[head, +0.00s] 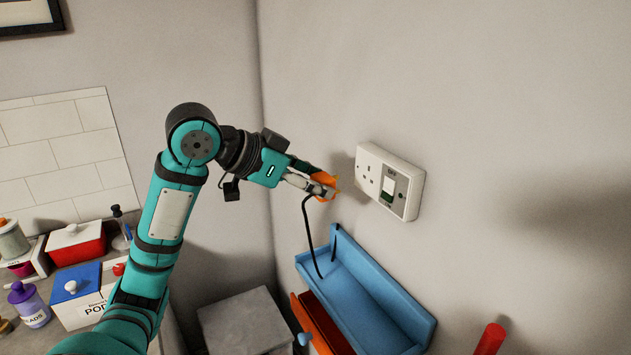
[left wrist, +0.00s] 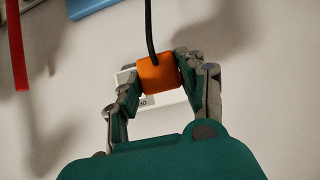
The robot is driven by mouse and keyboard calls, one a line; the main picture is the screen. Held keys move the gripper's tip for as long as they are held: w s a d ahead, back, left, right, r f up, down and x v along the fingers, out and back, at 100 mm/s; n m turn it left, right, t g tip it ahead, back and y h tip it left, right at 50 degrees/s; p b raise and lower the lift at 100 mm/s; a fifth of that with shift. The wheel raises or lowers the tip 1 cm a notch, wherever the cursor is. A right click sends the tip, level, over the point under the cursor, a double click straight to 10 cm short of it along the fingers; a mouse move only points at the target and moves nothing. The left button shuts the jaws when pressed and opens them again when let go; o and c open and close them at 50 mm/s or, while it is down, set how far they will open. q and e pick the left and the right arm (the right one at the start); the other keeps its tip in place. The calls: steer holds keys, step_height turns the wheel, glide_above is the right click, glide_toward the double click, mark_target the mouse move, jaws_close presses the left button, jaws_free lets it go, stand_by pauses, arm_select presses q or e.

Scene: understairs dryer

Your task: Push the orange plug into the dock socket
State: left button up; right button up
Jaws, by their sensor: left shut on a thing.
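My left gripper (head: 312,184) is shut on the orange plug (head: 325,184), which has a black cord running from it. In the left wrist view the plug (left wrist: 158,74) sits between the two fingertips of the gripper (left wrist: 158,78). The white wall socket (head: 370,169) is on the wall just right of the plug in the head view, with a switch at its right end. A gap of wall shows between plug and socket. In the left wrist view the socket (left wrist: 163,98) is mostly hidden behind the plug and fingers. My right gripper is not in view.
A blue tray (head: 375,300) is below the socket, with the black cord hanging into it. A red cylinder (head: 490,340) stands at the lower right. A grey box (head: 243,322) is below the arm. Containers crowd the left counter, including a red box (head: 77,245). The wall around the socket is clear.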

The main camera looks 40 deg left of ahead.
mark_target(326, 176)
arm_select(q)
steer(key=shift+w+d+r+p, duration=0.1)
steer(key=shift+w+d+p, duration=0.2)
steer(key=shift+w, duration=0.25)
steer(key=shift+w+d+r+p, duration=0.1)
steer(key=shift+w+d+p, duration=0.1)
steer(key=shift+w+p, duration=0.3)
steer(key=shift+w+d, duration=0.1)
steer(key=shift+w, duration=0.3)
steer(key=shift+w+d+p, duration=0.25)
steer(key=shift+w+p, duration=0.35)
steer(key=shift+w, duration=0.05)
steer(key=shift+w+d+f+p, duration=0.2)
steer(key=shift+w+d+p, duration=0.1)
steer(key=shift+w, duration=0.3)
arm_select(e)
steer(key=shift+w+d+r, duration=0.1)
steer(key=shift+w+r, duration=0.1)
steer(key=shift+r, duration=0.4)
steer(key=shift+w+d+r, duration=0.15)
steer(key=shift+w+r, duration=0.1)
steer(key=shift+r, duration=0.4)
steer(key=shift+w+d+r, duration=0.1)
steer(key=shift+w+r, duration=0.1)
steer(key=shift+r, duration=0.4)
arm_select(q)
steer(key=shift+r, duration=0.1)
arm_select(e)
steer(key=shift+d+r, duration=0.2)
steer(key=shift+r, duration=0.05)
